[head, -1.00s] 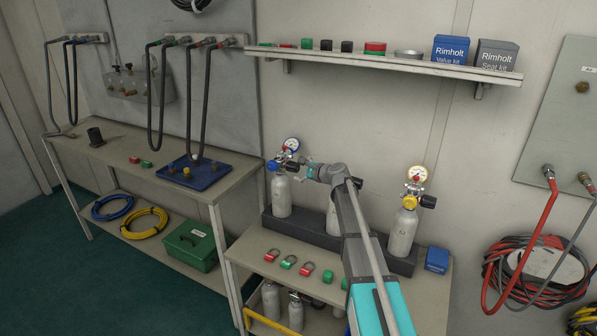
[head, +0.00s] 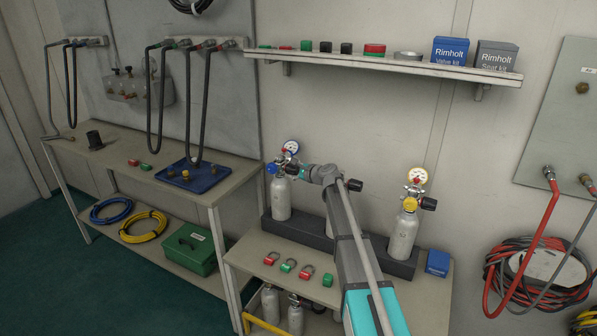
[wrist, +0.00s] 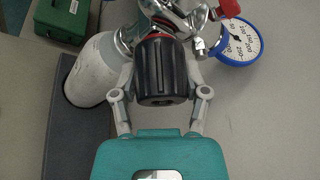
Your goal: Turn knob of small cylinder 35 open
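The left small cylinder (head: 282,200) stands upright in a dark rack, with a blue-rimmed gauge (head: 291,147) and a valve on top. I can read no 35 on it. Its black knob (wrist: 161,72) faces my wrist camera, and the blue-rimmed gauge (wrist: 237,40) is beside it. My gripper (wrist: 160,66) has one finger on each side of this knob. The fingertips are close to its sides, but I cannot tell whether they press on it. In the head view my gripper (head: 302,170) is at this valve and partly hides it.
A middle cylinder is mostly hidden behind my arm. A right cylinder (head: 403,232) with a yellow collar stands in the same rack (head: 312,232). Padlocks (head: 288,265) and a blue box (head: 437,262) lie on the bench. A shelf (head: 380,63) runs above.

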